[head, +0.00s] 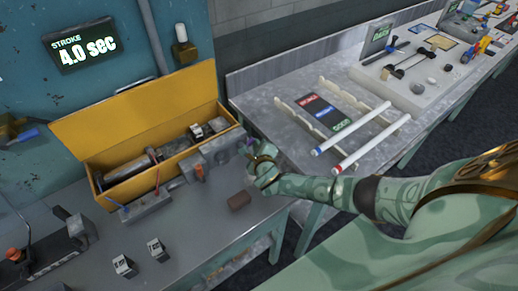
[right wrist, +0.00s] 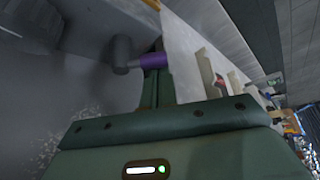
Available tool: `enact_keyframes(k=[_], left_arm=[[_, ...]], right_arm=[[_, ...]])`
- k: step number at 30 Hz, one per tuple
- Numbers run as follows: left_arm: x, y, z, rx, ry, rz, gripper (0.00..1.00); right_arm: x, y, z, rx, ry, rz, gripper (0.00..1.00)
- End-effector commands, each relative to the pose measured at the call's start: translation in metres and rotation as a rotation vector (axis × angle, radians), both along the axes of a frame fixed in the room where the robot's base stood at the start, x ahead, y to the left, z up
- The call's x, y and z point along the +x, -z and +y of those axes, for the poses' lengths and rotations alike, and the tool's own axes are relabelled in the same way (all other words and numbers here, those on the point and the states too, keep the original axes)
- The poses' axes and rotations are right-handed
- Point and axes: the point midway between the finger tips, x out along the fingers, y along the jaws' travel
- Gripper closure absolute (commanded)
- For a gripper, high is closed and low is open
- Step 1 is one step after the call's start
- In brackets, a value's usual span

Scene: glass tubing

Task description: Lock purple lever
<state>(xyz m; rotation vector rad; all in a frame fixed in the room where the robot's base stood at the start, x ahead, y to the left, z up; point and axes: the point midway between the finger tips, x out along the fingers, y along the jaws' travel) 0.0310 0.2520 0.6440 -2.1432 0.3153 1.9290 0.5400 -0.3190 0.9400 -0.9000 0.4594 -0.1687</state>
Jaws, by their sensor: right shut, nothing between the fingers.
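The purple lever (right wrist: 152,61) has a purple grip on a grey metal shaft and points right in the right wrist view, just beyond my gripper's green body. In the head view only a small bit of purple (head: 250,141) shows, at the right end of the grey metal machine (head: 222,148). My right gripper (head: 256,160) is shut and empty, close beside that end. Whether it touches the lever I cannot tell. My left gripper is out of view.
A yellow open-lidded case (head: 135,118) stands behind the machine. To the right, a second bench holds two white tubes (head: 371,139) and a rack. A display (head: 83,50) reads 4.0 sec.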

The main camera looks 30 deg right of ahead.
Motion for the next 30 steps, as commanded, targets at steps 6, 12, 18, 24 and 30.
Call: enact_keyframes(k=[6, 12, 18, 24, 30], left_arm=[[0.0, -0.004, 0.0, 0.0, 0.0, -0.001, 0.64], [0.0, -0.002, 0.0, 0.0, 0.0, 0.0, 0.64], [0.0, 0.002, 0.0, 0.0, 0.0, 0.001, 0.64], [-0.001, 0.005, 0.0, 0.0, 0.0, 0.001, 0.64], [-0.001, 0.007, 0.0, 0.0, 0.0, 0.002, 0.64]], right_arm=[[0.0, -0.006, 0.007, -0.204, 0.0, -0.016, 1.0], [-0.001, -0.009, 0.013, -0.384, 0.0, -0.03, 1.0], [-0.001, -0.012, 0.018, -0.532, 0.0, -0.042, 1.0], [-0.002, -0.014, 0.022, -0.638, 0.001, -0.05, 1.0], [-0.002, -0.015, 0.023, -0.695, 0.002, -0.054, 1.0]])
